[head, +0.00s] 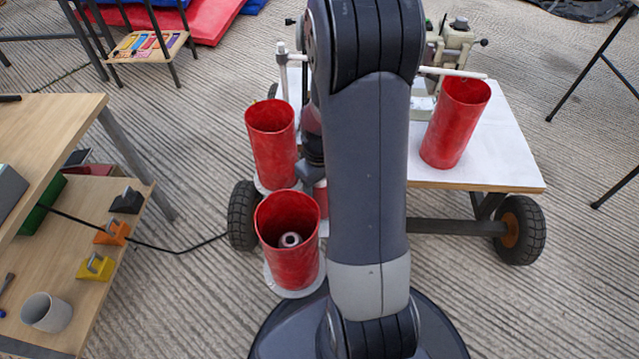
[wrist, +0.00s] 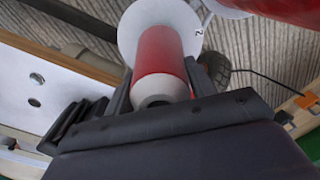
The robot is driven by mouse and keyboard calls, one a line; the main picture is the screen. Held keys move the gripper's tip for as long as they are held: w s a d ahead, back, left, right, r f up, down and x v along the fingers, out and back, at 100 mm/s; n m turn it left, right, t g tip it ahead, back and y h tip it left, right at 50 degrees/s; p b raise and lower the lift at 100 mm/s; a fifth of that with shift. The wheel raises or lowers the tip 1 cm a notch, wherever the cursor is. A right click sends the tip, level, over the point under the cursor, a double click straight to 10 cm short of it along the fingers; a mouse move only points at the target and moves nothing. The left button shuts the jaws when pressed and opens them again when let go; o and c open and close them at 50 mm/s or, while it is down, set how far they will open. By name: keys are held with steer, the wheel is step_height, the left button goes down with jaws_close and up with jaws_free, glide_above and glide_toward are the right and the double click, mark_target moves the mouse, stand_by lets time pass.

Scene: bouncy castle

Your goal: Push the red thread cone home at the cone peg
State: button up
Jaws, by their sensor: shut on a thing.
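The red thread cone (wrist: 160,52) is between the jaws of my gripper (wrist: 160,85) in the wrist view. It has a red wound middle and pale, bare ends. My gripper is shut on it near one pale end. A white round plate (wrist: 127,38) marked "2" lies beyond its far end; I cannot tell whether cone and plate touch. The cone peg is not visible as such. In the head view my arm covers most of this spot, and only a small red patch (head: 321,197) shows beside it.
Red open tubes stand at the left (head: 270,145) and front left (head: 288,245), the latter with a spool inside. Another red tube (head: 456,122) stands on the white-topped wheeled table (head: 500,165) near a machine (head: 455,50). A wooden shelf (head: 60,215) is at the left.

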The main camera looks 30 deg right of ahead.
steer(key=shift+f+b, duration=0.45)
steer(key=shift+f, duration=0.15)
steer(key=o, duration=1.5)
steer(key=shift+o, duration=0.2)
step_height(320, 180, up, 11)
steer(key=p, duration=0.4)
steer(key=shift+f, duration=0.2)
step_height(320, 180, down, 11)
steer(key=b, duration=0.4)
steer(key=shift+r+p, duration=0.3)
steer(key=shift+r, duration=0.4)
